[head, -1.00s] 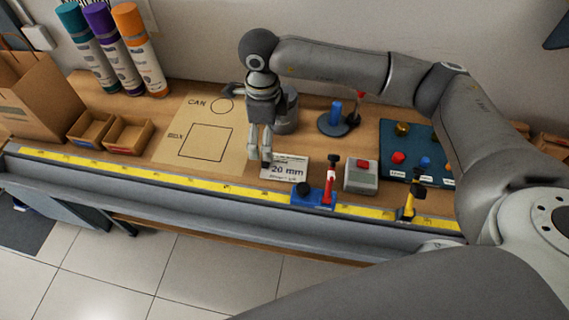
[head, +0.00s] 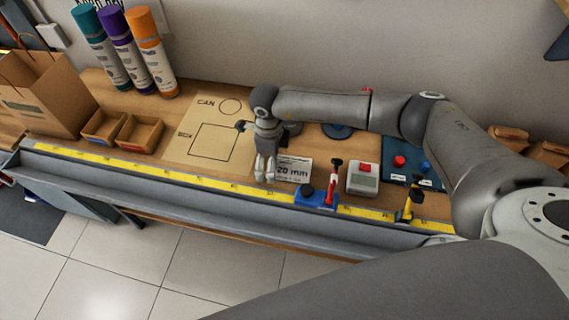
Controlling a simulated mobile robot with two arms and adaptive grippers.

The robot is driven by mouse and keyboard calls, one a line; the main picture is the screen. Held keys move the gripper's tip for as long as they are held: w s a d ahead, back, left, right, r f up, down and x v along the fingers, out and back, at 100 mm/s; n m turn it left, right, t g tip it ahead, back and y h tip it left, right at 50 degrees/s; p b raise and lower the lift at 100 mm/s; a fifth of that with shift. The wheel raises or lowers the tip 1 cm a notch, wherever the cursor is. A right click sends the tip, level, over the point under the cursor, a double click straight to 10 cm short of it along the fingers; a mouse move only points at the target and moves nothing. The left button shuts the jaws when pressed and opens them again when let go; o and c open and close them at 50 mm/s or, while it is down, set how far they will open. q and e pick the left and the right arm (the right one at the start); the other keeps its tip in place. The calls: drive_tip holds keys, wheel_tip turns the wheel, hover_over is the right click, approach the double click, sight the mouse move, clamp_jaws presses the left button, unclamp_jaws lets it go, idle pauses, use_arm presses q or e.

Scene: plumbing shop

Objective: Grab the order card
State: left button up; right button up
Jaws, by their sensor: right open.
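The order card (head: 294,169) is a white card reading "20 mm" on the wooden bench, in the middle of the head view. My right gripper (head: 265,178) points down at the card's left edge, with its fingers slightly apart. It looks empty. I cannot tell whether the fingertips touch the card, and they hide part of its left edge. My left gripper is not in view.
A blue tool with a red upright (head: 326,186) stands right of the card, then a grey box with a red button (head: 363,178). A yellow tape (head: 180,174) runs along the bench's front edge. A brown sheet marked CAN and BOX (head: 188,150) lies left.

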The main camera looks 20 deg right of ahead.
drive_tip(key=c, duration=2)
drive_tip(key=shift+r, duration=0.1)
